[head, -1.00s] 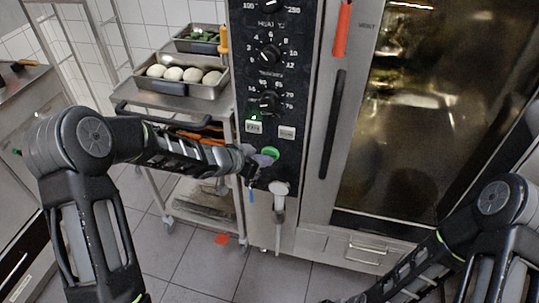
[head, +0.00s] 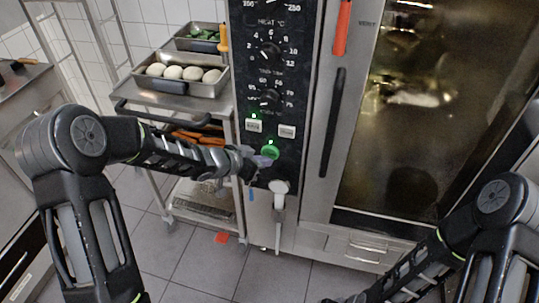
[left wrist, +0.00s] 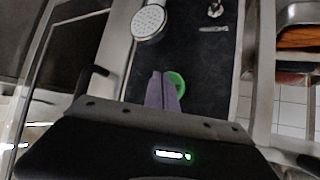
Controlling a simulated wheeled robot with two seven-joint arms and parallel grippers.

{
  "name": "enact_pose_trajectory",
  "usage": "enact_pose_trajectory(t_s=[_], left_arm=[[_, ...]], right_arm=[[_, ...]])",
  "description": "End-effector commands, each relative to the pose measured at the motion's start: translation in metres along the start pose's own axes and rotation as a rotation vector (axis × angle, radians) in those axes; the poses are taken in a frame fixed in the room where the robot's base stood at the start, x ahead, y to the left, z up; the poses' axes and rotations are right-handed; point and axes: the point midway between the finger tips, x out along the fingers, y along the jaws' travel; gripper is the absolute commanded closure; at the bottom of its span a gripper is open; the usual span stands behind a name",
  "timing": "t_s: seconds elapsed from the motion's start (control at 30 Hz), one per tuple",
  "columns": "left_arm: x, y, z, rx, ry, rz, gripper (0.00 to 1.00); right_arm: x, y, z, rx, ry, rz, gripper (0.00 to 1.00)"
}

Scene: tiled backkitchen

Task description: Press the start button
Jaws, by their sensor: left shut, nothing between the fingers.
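The green round start button (head: 270,150) sits low on the oven's black control panel (head: 240,60), under two small white label buttons. My left gripper (head: 263,161) is shut and empty, with its fingertips right at the button's lower left edge. In the left wrist view the purple fingertips (left wrist: 163,92) are together and overlap the green button (left wrist: 177,84), hiding part of it. They look to be touching it or very close; I cannot tell how far it is pushed in. My right forearm shows at the lower right, but its gripper is out of view.
A hand shower (head: 279,188) hangs just below the button and also shows in the left wrist view (left wrist: 148,22). The oven door handle (head: 333,122) is to the right. A trolley (head: 180,98) with trays of food stands close on the left, behind my left arm.

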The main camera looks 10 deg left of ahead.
Motion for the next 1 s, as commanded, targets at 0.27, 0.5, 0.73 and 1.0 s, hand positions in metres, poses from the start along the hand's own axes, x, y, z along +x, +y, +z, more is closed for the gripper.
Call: enact_pose_trajectory(t_s=[0.27, 0.5, 0.73, 1.0], left_arm=[[-0.001, 0.001, 0.001, -0.001, -0.001, 0.0, 1.0], [-0.005, 0.004, 0.005, 0.0, -0.001, 0.0, 1.0], [-0.02, 0.015, 0.017, 0.0, -0.002, -0.001, 1.0], [-0.035, 0.025, 0.027, -0.001, -0.002, -0.001, 1.0]], right_arm=[[0.0, 0.0, 0.0, 0.0, 0.0, 0.0, 1.0], [0.004, 0.001, 0.0, 0.0, 0.0, 0.0, 1.0], [0.011, 0.004, 0.0, 0.0, 0.0, 0.0, 1.0], [0.014, 0.005, 0.0, 0.0, 0.0, 0.0, 1.0]])
